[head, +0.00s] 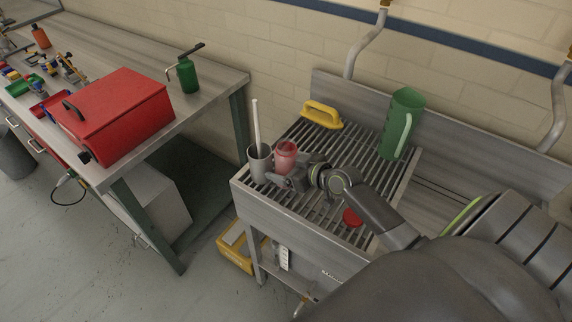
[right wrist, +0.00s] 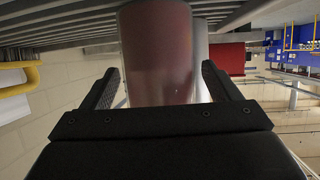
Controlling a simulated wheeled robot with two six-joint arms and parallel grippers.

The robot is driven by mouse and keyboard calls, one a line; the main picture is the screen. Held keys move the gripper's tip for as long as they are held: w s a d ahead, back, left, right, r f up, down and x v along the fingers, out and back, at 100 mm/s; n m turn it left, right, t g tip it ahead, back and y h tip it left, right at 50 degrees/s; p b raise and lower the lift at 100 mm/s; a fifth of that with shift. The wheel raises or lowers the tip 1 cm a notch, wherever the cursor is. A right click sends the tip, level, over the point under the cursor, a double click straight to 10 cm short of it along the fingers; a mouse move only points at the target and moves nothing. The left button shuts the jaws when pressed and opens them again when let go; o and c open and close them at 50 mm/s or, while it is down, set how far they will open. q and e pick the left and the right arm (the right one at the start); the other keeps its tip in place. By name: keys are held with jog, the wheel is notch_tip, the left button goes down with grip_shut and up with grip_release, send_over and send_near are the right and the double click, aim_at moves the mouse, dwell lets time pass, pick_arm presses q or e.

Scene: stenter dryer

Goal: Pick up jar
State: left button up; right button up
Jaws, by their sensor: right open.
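The jar (head: 286,154) is reddish and translucent and stands on the slatted drainboard of the sink unit, beside a grey cup. My right gripper (head: 281,178) is low at the jar's near side in the head view. In the right wrist view the jar (right wrist: 157,55) rises between the two open fingers of my right gripper (right wrist: 168,88). The fingers are apart, with a gap on each side of the jar. I cannot tell how deep the jar sits between them. My left gripper is not in view.
The grey cup (head: 259,164) with a pale stick stands close left of the jar. A yellow-handled brush (head: 322,114), a green jug (head: 401,124) and a red lid (head: 352,217) are on the drainboard (head: 341,143). A workbench with a red toolbox (head: 115,113) stands left.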

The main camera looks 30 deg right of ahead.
jog(key=shift+c, duration=0.3)
jog(key=c, duration=1.1)
notch_tip(320, 180, up, 18)
jog(key=shift+r+b, duration=0.1)
jog(key=shift+b, duration=0.2)
